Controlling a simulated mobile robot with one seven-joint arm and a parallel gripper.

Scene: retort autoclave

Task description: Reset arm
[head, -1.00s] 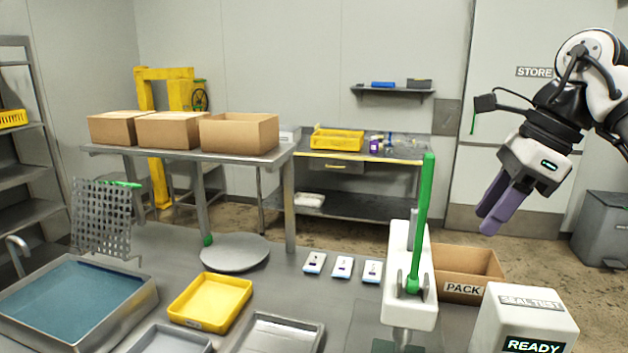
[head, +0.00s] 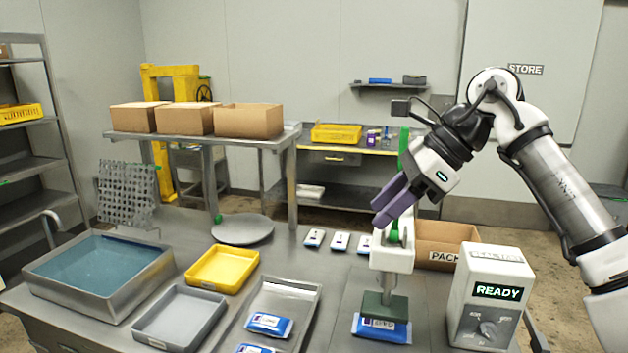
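My gripper (head: 383,213) has purple fingers and hangs in the air at the right of centre, pointing down and left. From this angle I cannot tell whether the fingers are apart, and nothing shows between them. It overlaps the upper part of the white sealing press (head: 392,257) in the picture; I cannot tell whether they touch. The press has a green lever (head: 404,146) standing upright, partly hidden by my gripper. A dark green block (head: 385,305) under the press is over a blue pouch (head: 381,328) on the steel table. My arm reaches in from the right.
A white seal tester (head: 487,297) showing READY and an open PACK carton (head: 446,243) stand at right. Blue pouches lie in a steel tray (head: 311,289). A yellow tray (head: 222,267), grey tray (head: 180,317) and water basin (head: 98,276) are at left. Several white packets (head: 339,241) lie behind.

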